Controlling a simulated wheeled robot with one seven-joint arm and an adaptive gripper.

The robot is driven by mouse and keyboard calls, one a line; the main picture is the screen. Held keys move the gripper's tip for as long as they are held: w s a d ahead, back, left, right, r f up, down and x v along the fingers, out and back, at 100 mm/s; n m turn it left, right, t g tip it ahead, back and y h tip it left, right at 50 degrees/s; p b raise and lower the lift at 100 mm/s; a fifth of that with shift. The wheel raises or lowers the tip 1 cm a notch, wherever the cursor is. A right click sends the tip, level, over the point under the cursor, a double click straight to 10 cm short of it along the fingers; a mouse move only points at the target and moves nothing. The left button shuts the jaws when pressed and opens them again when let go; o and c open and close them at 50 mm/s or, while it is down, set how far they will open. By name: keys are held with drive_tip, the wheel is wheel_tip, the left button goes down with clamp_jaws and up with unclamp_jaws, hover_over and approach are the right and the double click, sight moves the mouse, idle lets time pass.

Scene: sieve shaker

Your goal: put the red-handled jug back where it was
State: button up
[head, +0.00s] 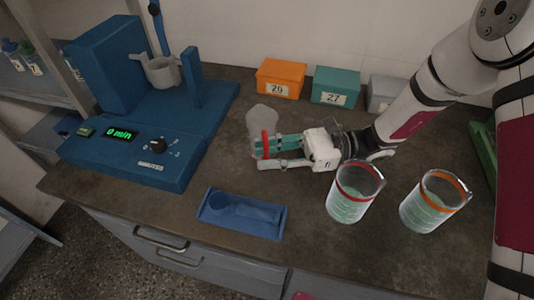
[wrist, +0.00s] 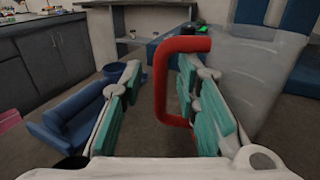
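My gripper, with teal finger pads, also shows in the wrist view (wrist: 158,110). Its fingers stand well apart. The handle lies between them, close to the right finger; I cannot tell whether they touch. The jug's base is partly hidden by the gripper, so I cannot tell whether it rests on the bench.
A blue shaker machine (head: 130,150) with a "0 min" display stands at left. A blue tray (head: 240,214) lies at the front. A red-banded beaker (head: 352,200) and an orange-banded beaker (head: 430,208) stand at right. Numbered orange (head: 280,76), teal (head: 335,84) and grey (head: 384,92) bins line the back.

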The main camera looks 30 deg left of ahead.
drive_tip(key=v, duration=1.1)
drive_tip(key=shift+w+d, duration=0.15)
drive_tip(key=shift+d, duration=0.05)
